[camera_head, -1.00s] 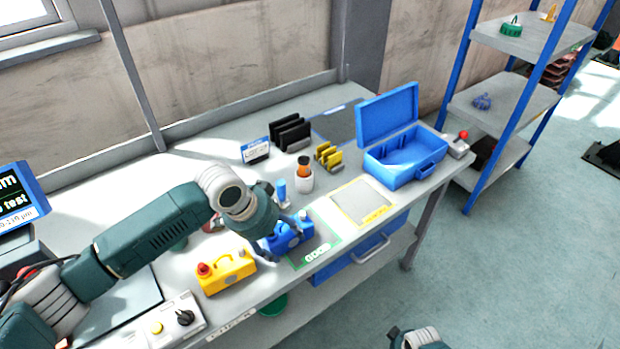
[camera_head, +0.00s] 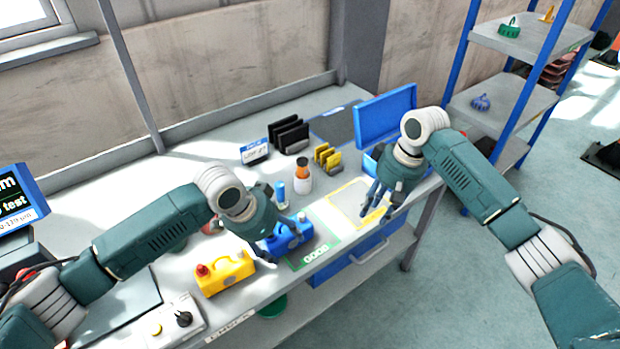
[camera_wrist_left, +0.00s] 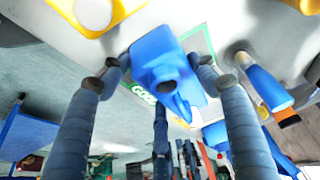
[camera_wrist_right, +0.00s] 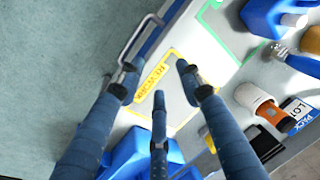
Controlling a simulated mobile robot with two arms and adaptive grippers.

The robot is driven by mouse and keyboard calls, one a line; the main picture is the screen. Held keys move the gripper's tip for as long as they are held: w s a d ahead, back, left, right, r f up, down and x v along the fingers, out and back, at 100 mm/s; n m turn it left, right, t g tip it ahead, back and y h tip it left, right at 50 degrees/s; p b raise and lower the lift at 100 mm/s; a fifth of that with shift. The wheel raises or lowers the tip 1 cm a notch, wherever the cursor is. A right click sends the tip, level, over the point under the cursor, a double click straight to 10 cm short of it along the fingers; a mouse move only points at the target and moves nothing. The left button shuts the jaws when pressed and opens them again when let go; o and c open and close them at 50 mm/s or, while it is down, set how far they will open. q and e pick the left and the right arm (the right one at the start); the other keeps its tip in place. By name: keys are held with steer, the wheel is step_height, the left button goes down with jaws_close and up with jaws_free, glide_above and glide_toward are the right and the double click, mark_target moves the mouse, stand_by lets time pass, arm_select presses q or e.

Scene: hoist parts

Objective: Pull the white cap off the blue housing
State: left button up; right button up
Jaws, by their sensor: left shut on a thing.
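The blue housing (camera_head: 288,240) stands on the green-edged mat marked GOOD at the front of the bench. My left gripper (camera_head: 286,228) is shut on it, and in the left wrist view the housing (camera_wrist_left: 160,68) sits between the fingers. In the right wrist view, a white part that looks like the cap (camera_wrist_right: 294,20) shows at the housing's side (camera_wrist_right: 262,16). In the head view the cap is too small and covered to make out. My right gripper (camera_head: 376,212) is open and empty above the yellow-edged mat, to the right of the housing.
A yellow housing with a red knob (camera_head: 225,272) stands left of the blue one. Behind are a blue bottle (camera_head: 280,194), a white cup with an orange-and-black item (camera_head: 303,178) and black and yellow racks. An open blue case (camera_head: 385,118) is partly behind my right arm.

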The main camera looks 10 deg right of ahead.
steer(key=a+r, duration=0.9)
steer(key=a, duration=0.3)
steer(key=m, duration=0.2)
glide_toward(301, 214)
steer(key=shift+h, duration=0.3)
steer(key=f, duration=0.3)
steer(key=a+f, duration=0.1)
steer(key=f, duration=0.4)
steer(key=shift+w+a+f, duration=0.3)
steer(key=shift+a+f, duration=0.05)
jaws_close()
